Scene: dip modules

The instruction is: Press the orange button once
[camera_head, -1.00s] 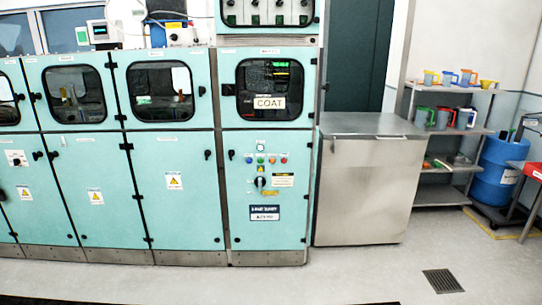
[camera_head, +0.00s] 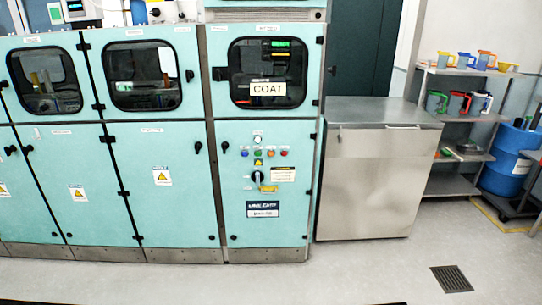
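The teal machine cabinet marked COAT (camera_head: 228,205) stands right of centre in the head view. Its lower door bears a row of small coloured buttons (camera_head: 284,153), with a blue one at the left end and a red one at the right end. The middle buttons are too small to tell with certainty which is orange. A small white round part sits above the row, a yellow warning sticker (camera_head: 258,162) just below it, and a black rotary switch (camera_head: 258,177) lower down. My gripper is not in view, and nothing blocks the panel.
A steel cabinet (camera_head: 365,185) stands right of the machine. Farther right are a shelf (camera_head: 450,186) with coloured jugs and a blue drum (camera_head: 507,165). More teal cabinets (camera_head: 75,160) line the left. The grey floor (camera_head: 330,272) in front is clear, with a drain grate (camera_head: 452,279).

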